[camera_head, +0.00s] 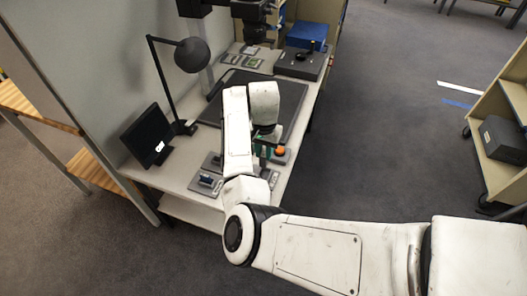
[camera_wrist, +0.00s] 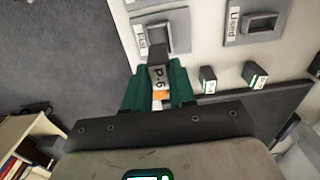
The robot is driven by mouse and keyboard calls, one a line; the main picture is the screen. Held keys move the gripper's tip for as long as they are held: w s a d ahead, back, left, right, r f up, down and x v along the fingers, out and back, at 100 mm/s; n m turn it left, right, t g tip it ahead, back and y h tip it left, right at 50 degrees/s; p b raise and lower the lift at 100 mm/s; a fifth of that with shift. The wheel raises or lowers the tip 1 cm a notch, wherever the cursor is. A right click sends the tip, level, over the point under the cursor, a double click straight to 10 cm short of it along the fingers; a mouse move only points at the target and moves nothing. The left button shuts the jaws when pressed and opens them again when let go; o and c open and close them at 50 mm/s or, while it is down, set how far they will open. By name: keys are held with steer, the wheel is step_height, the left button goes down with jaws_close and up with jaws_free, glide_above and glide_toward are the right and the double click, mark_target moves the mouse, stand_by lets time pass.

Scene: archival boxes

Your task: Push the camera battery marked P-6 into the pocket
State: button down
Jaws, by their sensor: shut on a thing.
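The dark grey camera battery marked P-6 (camera_wrist: 158,72), with an orange band near its lower end, is between the green fingers of my gripper (camera_wrist: 157,84) in the wrist view. My gripper is shut on it. Its far end overlaps the pocket (camera_wrist: 158,36) in a grey plate (camera_wrist: 178,20) whose label is partly covered. I cannot tell whether the end is inside the pocket or just above it. In the head view my gripper (camera_head: 263,148) is low over the near part of the bench, mostly hidden by my arm, and the battery is not clear.
A second grey plate (camera_wrist: 280,12) labelled "Used" lies to the right. Two small labelled batteries (camera_wrist: 208,79) (camera_wrist: 255,75) stand on the white bench (camera_head: 180,178), close to my gripper's right side. A lamp (camera_head: 192,54) and a small screen (camera_head: 147,135) stand on the left.

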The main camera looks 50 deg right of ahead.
mark_target(264, 165)
steer(key=shift+f+b, duration=1.8)
steer(key=shift+f, duration=0.3)
steer(key=shift+p, duration=1)
steer(key=shift+f+b, duration=0.35)
steer(key=shift+f, duration=0.95)
stand_by(0.5)
steer(key=c, duration=0.9)
jaws_free()
steer(key=shift+o, duration=0.2)
